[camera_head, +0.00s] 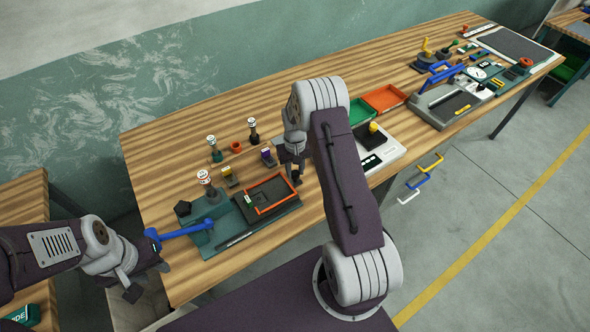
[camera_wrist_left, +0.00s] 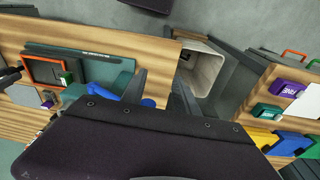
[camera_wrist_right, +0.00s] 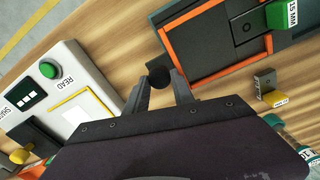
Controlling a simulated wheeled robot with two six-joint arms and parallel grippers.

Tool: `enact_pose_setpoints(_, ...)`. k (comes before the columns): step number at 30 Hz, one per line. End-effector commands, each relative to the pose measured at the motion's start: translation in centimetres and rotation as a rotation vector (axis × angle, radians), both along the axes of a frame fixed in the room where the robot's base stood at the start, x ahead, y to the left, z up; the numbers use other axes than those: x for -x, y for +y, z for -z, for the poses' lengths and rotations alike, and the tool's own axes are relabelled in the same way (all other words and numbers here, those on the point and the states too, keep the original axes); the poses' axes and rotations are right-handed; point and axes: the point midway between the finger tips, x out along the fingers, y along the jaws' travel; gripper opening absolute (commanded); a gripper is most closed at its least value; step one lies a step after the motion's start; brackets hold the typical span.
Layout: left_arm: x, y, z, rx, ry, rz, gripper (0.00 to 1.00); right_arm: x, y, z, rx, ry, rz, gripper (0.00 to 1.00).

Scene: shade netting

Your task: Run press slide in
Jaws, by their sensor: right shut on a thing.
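The press has a teal base (camera_head: 222,222) near the table's left end, with a blue lever (camera_head: 185,231) sticking out to the left. An orange-framed slide (camera_head: 278,204) lies on the base, with a dark plate inside; a green block marked 15 MM (camera_wrist_right: 288,14) is beside its dark area. My right gripper (camera_wrist_right: 158,88) is shut on a black round knob (camera_wrist_right: 158,74) at the slide's edge. In the left wrist view blue parts of the lever (camera_wrist_left: 148,102) show beside one finger.
Several white-topped handles (camera_head: 205,178), an orange ring (camera_head: 236,147) and small blocks (camera_head: 230,176) stand behind the press. A white panel with a green READ button (camera_wrist_right: 49,68) is right of it. Green (camera_head: 358,110) and orange trays (camera_head: 385,98) lie farther along.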

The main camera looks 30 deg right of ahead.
Motion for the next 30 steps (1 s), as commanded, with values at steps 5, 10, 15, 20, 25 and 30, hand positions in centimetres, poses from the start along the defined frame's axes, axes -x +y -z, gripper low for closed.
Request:
enact_pose_setpoints(5,0.0,0.0,0.0,0.000,0.000,0.000,0.36,-0.1,0.0,-0.1,0.000,-0.001,0.000,0.00)
enact_pose_setpoints(10,0.0,0.0,0.0,0.000,0.000,0.000,0.36,-0.1,0.0,-0.1,0.000,-0.002,0.000,0.00)
enact_pose_setpoints(15,0.0,0.0,0.0,0.000,0.000,0.000,0.36,0.0,2.3,-0.1,0.000,-0.002,-0.005,0.00)
enact_pose_setpoints(20,0.0,0.0,0.1,0.000,0.000,0.000,0.36,0.4,6.8,-0.1,0.000,-0.003,-0.008,0.00)
enact_pose_setpoints(25,0.0,0.0,0.3,0.000,0.000,0.000,0.36,0.7,10.7,-0.1,0.000,-0.003,-0.005,0.00)
enact_pose_setpoints(30,0.0,0.0,0.3,0.000,0.000,0.000,0.36,0.8,12.3,-0.1,0.000,-0.004,-0.001,0.00)
